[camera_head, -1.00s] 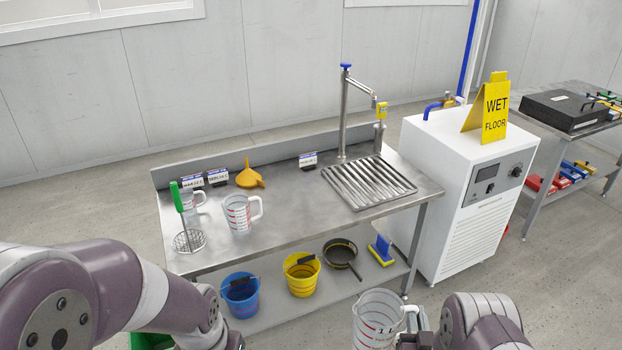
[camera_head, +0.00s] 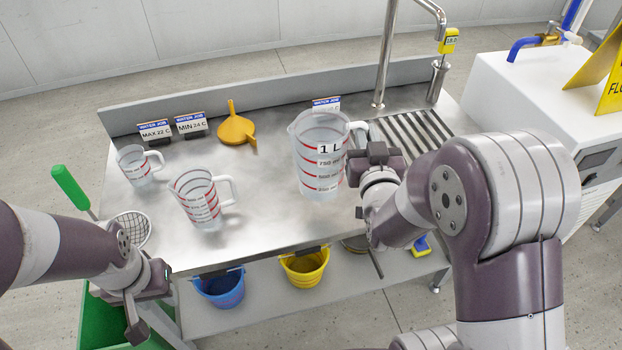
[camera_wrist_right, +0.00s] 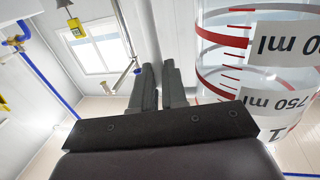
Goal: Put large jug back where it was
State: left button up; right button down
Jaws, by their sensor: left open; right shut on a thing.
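The large clear jug (camera_head: 318,165), marked 1 L with red lines, is upright over the middle of the steel table, in front of a small sign. I cannot tell whether its base touches the table. My right gripper (camera_head: 364,152) is shut on its handle, on the jug's right side. In the right wrist view the jug (camera_wrist_right: 262,70) fills the right side, beside the fingers (camera_wrist_right: 160,88). My left gripper (camera_head: 150,300) is open and empty, low at the table's front left.
A medium jug (camera_head: 200,200) and a small jug (camera_head: 138,165) stand to the left on the steel table (camera_head: 255,225). An orange funnel (camera_head: 236,128) and signs (camera_head: 191,124) are at the back. A green-handled strainer (camera_head: 130,228) is at the left edge. A drain grate (camera_head: 415,130) lies right.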

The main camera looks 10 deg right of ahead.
aim_at(333, 137)
jog(key=w+a+f, duration=0.1)
jog(key=w, duration=0.1)
jog(key=w+a+f, duration=0.1)
jog(key=w+f, duration=0.1)
jog(key=w, duration=0.1)
jog(key=w+a+f, duration=0.2)
jog(key=shift+w+b, duration=0.15)
jog(key=shift+b, duration=0.25)
jog(key=shift+w+f, duration=0.1)
jog(key=shift+f, duration=0.2)
pick_arm(q)
notch_tip(333, 137, down, 2)
jog(key=shift+f+b, duration=0.2)
jog(key=shift+b, duration=0.2)
pick_arm(e)
notch_tip(333, 137, down, 4)
jog(key=shift+r, duration=0.2)
jog(key=shift+f, duration=0.2)
jog(key=c, duration=1.2)
grip_release()
pick_arm(q)
jog(key=shift+f, duration=0.15)
pick_arm(e)
jog(key=shift+o, duration=0.2)
